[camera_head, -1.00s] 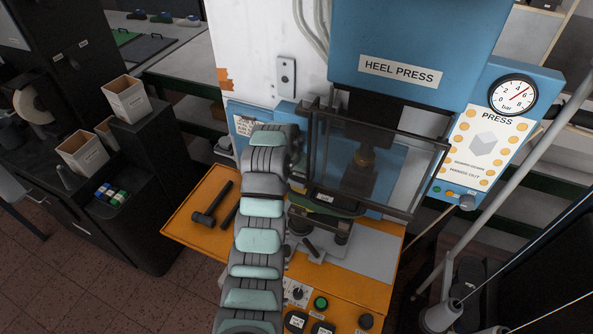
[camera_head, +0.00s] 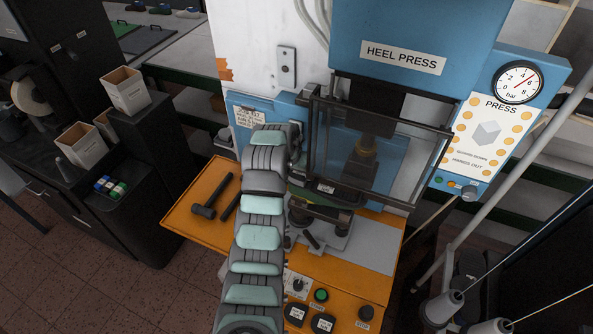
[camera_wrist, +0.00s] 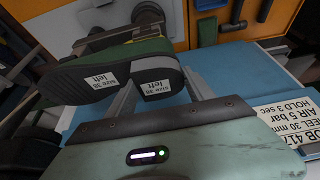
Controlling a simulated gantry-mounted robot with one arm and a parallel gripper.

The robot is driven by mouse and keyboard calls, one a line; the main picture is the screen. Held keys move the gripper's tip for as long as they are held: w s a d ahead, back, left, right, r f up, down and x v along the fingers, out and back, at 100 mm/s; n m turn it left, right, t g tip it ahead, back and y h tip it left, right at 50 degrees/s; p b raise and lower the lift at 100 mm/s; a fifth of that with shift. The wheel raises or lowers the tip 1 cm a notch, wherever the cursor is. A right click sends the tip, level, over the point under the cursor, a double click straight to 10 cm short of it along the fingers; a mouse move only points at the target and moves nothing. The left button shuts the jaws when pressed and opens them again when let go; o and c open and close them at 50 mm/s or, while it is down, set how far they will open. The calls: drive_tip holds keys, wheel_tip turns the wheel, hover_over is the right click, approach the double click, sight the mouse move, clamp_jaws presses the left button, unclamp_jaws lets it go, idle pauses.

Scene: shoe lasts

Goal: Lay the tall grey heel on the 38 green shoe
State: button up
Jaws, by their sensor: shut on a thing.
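My gripper (camera_wrist: 158,84) is shut on the grey heel (camera_wrist: 155,83), which has a white "size 38 left" label. The green shoe (camera_wrist: 138,53) lies beside it in the wrist view, its dark sole carrying another "size 38 left" label. The heel is close against the shoe's heel end; I cannot tell whether they touch. In the head view, a strip of the green shoe (camera_head: 302,193) shows at the press, beside my arm. My gripper's fingers and the heel are hard to make out there.
The heel press (camera_head: 403,58) stands over the work spot, with its clear guard (camera_head: 400,170) at the front right. A hammer (camera_head: 211,198) lies on the orange table (camera_head: 185,215) left of my arm. Push buttons (camera_head: 320,295) sit at the table's front.

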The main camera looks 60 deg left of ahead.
drive_tip(key=shift+f, duration=0.15)
drive_tip(key=o, duration=1.5)
drive_tip(key=p+v, duration=0.1)
drive_tip(key=v, duration=1)
